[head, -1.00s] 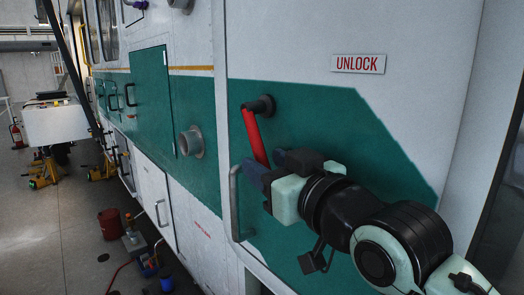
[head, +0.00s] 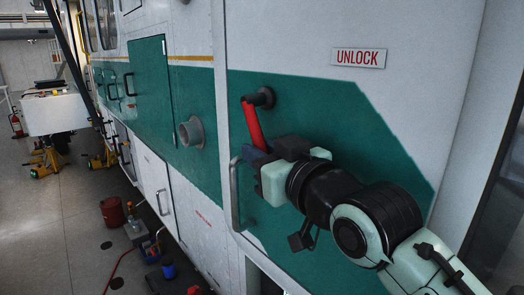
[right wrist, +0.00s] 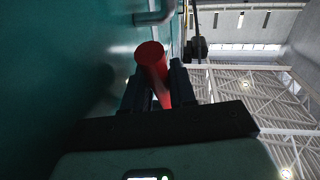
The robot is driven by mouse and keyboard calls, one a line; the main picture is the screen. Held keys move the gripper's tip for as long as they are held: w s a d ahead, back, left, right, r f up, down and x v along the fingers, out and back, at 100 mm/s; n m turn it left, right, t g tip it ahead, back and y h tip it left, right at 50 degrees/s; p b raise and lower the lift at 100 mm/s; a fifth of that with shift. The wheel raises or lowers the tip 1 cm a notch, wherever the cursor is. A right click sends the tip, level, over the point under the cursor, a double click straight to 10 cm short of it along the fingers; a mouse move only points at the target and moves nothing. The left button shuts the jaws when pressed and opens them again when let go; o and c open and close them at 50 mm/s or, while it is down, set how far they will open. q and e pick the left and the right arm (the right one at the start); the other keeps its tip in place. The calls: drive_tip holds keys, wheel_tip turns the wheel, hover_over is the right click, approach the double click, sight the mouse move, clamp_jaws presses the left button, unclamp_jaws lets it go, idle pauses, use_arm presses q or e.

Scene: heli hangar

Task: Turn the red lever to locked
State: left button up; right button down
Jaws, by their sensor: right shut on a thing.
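The red lever (head: 253,125) hangs from a dark round pivot (head: 263,98) on the green and white panel. It points down and slightly to the right. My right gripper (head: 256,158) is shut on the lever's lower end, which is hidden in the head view. In the right wrist view the red lever (right wrist: 152,62) stands between the two dark fingers (right wrist: 156,88). A sign reading UNLOCK (head: 358,57) is above and to the right of the pivot. No sign reading locked shows. My left gripper is not in view.
A grey handle (head: 235,195) stands out from the panel just left of my right gripper. A round grey port (head: 191,132) is further left. A red bucket (head: 113,212) and other gear stand on the floor at lower left. Open floor lies at far left.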

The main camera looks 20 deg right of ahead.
drive_tip(key=s+r+g+p, duration=0.1)
drive_tip(key=p, duration=0.1)
drive_tip(key=s+d+r+g+p, duration=0.1)
drive_tip(key=g+p, duration=0.1)
drive_tip(key=p, duration=0.1)
drive_tip(key=shift+r+n+g+h, duration=0.2)
drive_tip(key=shift+n+g+h, duration=0.1)
drive_tip(key=shift+h, duration=0.1)
drive_tip(key=shift+s+g, duration=0.1)
drive_tip(key=shift+g, duration=0.2)
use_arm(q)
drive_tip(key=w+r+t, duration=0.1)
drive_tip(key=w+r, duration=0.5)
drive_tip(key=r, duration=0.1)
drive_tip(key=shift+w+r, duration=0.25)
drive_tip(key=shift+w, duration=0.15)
use_arm(e)
drive_tip(key=shift+s+d+r+g+h, duration=0.15)
drive_tip(key=shift+s+r+g+h, duration=0.3)
drive_tip(key=shift+g, duration=0.75)
drive_tip(key=shift+s+r, duration=0.15)
